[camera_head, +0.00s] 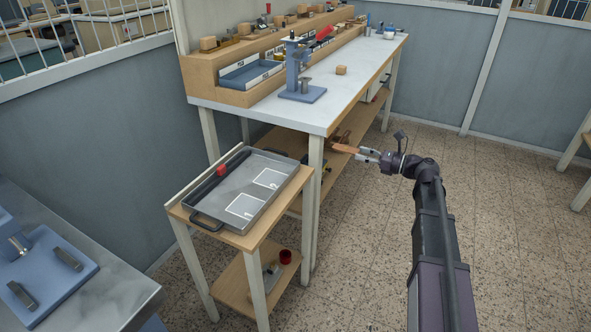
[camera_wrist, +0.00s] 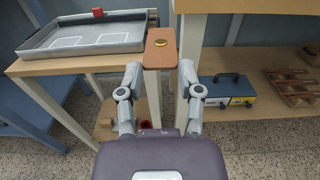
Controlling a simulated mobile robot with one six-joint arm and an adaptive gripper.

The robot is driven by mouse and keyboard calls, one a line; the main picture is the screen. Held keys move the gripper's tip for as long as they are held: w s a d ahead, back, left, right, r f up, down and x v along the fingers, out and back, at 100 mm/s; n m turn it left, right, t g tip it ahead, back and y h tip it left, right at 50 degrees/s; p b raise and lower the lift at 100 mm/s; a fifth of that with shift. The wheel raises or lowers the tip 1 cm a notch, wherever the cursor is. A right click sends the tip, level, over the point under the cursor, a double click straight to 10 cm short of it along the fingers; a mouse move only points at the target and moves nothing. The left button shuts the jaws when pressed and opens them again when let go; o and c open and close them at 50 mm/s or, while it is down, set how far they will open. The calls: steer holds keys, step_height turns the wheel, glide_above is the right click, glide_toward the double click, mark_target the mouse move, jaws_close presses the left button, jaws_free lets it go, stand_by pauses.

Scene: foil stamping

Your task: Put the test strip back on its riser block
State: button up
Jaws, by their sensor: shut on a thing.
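The test strip is a tan-orange strip with a round gold mark near its far end, seen in the wrist view (camera_wrist: 160,58). My gripper (camera_wrist: 160,72) is shut on its near end. In the head view the strip (camera_head: 344,149) sticks out to the left from my gripper (camera_head: 366,154), in the air at the right of the bench's near end. A small wooden block (camera_head: 341,70) stands on the white bench top (camera_head: 318,108), right of the blue press; I cannot tell whether it is the riser block.
A grey tray (camera_head: 205,215) with two white outlines and a red piece (camera_head: 221,170) sits on a side table left of my gripper. The blue press (camera_head: 300,75) stands on the bench. A lower shelf (camera_wrist: 262,105) holds a blue case (camera_wrist: 229,90). Floor right of the bench is clear.

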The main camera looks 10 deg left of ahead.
steer(key=shift+a, duration=0.1)
steer(key=b, duration=0.2)
glide_above(310, 173)
steer(key=shift+f, duration=0.8)
steer(key=shift+s+f, duration=0.1)
steer(key=shift+f+b, duration=1.5)
steer(key=shift+f, duration=0.15)
steer(key=shift+f+b, duration=0.6)
steer(key=o, duration=0.8)
steer(key=shift+c, duration=0.2)
